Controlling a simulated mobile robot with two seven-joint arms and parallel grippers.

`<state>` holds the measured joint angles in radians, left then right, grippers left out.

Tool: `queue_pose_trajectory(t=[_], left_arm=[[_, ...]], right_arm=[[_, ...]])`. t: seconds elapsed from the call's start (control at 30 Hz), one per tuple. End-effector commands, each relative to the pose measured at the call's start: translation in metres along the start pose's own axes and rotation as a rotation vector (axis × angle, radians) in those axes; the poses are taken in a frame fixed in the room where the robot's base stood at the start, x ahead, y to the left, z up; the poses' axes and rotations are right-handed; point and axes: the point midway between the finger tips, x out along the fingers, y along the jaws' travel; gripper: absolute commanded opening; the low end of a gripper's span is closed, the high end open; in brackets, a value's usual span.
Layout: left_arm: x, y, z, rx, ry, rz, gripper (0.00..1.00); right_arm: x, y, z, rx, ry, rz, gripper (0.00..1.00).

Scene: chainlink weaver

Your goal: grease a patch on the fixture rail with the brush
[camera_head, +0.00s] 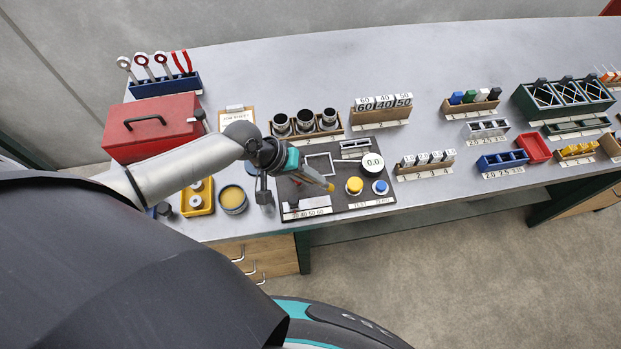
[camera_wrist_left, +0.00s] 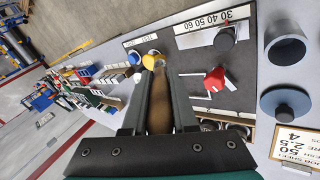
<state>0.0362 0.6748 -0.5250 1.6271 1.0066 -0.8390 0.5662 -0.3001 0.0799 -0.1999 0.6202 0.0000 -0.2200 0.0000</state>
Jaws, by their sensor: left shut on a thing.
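My left gripper (camera_head: 298,167) reaches over the dark fixture board and is shut on the brush. The brush (camera_head: 318,178) shows as a yellow-orange piece pointing right and down, above the board. In the left wrist view the brown brush (camera_wrist_left: 159,105) lies between the two dark fingers (camera_wrist_left: 158,110). An open round pot with tan contents (camera_head: 233,198) stands left of the board. My right gripper is not visible.
Yellow (camera_head: 354,185) and blue (camera_head: 380,187) round buttons and a round "0.0" gauge (camera_head: 373,162) sit on the board. A yellow tray (camera_head: 197,210) and red toolbox (camera_head: 150,142) stand left. Racks and bins fill the right. Bare bench lies along the back.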

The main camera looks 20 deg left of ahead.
Motion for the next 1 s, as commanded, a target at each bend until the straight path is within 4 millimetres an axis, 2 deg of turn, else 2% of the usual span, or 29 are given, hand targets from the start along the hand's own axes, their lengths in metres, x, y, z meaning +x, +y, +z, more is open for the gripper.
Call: queue_pose_trajectory(t=[0.27, 0.63, 1.0], left_arm=[[-0.001, 0.000, 0.000, 0.000, 0.000, 0.000, 0.00], [-0.024, 0.015, -0.004, 0.000, 0.000, -0.001, 0.00], [-0.025, 0.016, -0.005, 0.000, 0.000, -0.001, 0.00]], right_arm=[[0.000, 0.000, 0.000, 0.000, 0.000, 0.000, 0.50], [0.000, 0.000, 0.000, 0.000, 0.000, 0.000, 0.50], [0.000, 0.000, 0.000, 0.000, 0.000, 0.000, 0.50]])
